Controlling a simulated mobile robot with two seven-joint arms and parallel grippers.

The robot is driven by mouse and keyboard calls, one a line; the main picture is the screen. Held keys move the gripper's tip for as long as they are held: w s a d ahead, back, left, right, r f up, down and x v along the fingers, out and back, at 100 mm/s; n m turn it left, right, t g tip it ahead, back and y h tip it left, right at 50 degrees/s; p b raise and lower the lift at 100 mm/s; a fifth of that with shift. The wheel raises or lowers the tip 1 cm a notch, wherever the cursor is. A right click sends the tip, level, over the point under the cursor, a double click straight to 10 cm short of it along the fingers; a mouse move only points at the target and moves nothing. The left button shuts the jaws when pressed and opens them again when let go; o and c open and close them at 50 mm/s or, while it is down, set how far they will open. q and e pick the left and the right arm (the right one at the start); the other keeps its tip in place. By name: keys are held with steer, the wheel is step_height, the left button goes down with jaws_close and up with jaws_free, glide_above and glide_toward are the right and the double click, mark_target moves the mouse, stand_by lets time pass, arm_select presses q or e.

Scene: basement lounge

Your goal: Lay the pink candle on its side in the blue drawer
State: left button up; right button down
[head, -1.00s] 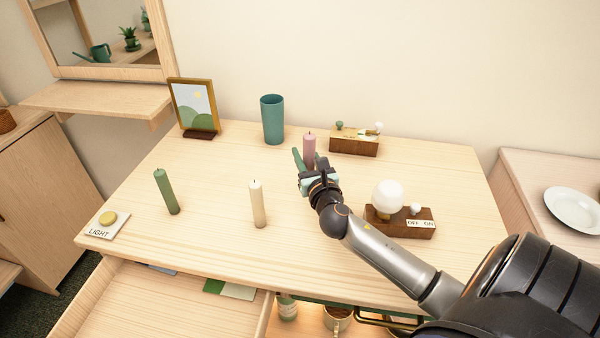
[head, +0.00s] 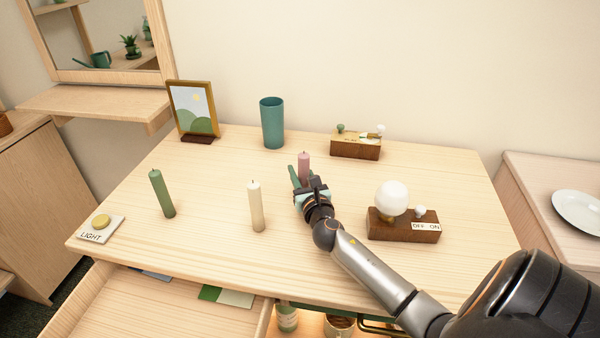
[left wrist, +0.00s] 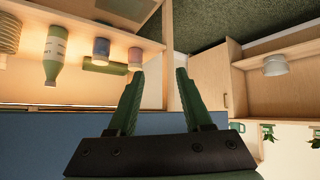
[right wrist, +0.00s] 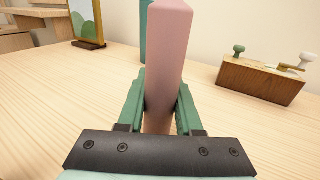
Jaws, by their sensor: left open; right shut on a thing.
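The pink candle (head: 304,163) is upright between the fingers of my right gripper (head: 304,186), near the middle of the desk. The right wrist view shows the candle (right wrist: 168,55) with my right gripper (right wrist: 160,100) shut on it. Its lower end is hidden, so I cannot tell whether it touches the desk. An open drawer (head: 150,312) with a pale wood inside is at the lower left; its front is out of the head view. A blue panel (left wrist: 40,145) fills the lower left wrist view; I cannot tell whether it is the drawer's. My left gripper (left wrist: 158,76) is open and empty.
A green candle (head: 161,194) and a cream candle (head: 256,207) stand on the desk (head: 220,165). A light button (head: 101,224), picture frame (head: 194,110), teal cup (head: 272,123), wooden box (head: 355,148) and globe lamp (head: 404,224) are around them. Flat cards (head: 227,296) lie in the drawer.

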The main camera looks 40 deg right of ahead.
steer(key=c, duration=0.6)
jaws_free()
steer(key=shift+r, duration=0.1)
steer(key=v, duration=1.2)
steer(key=shift+s, duration=0.1)
